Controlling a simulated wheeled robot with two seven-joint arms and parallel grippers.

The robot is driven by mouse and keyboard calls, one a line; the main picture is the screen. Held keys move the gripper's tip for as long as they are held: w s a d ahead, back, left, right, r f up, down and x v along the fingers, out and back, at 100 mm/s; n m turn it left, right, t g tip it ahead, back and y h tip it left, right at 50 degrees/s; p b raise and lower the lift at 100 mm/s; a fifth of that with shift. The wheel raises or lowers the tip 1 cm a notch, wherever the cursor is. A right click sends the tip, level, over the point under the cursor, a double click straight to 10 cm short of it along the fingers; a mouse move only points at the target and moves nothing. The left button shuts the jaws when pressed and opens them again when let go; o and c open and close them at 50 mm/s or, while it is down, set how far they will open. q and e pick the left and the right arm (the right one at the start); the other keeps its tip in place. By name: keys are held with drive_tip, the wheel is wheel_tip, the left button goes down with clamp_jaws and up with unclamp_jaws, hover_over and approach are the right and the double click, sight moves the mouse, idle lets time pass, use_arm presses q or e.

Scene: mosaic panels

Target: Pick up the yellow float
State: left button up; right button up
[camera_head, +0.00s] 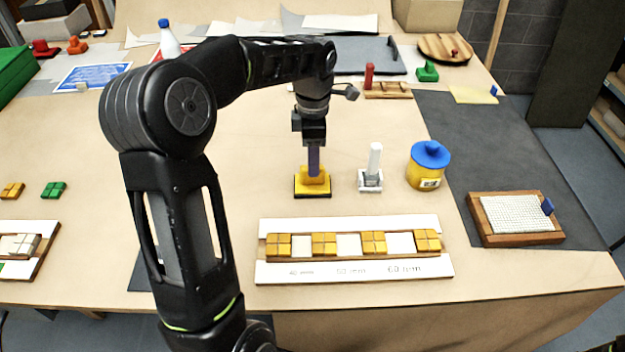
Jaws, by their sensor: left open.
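The yellow float (312,184) stands on the table in the middle of the head view, behind the mosaic panel. My right gripper is not in view.
A white float (371,176) and a yellow jar with a blue lid (429,168) stand just right of the float. A panel with yellow and white tiles (347,268) lies in front. A wooden tray with white mesh (517,215) sits at the right.

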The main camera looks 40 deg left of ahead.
use_arm(q)
wheel_tip(320, 180, down, 5)
drive_tip(key=shift+s+p, duration=0.1)
drive_tip(key=shift+p, duration=0.65)
drive_tip(key=shift+c, duration=0.6)
clamp_jaws()
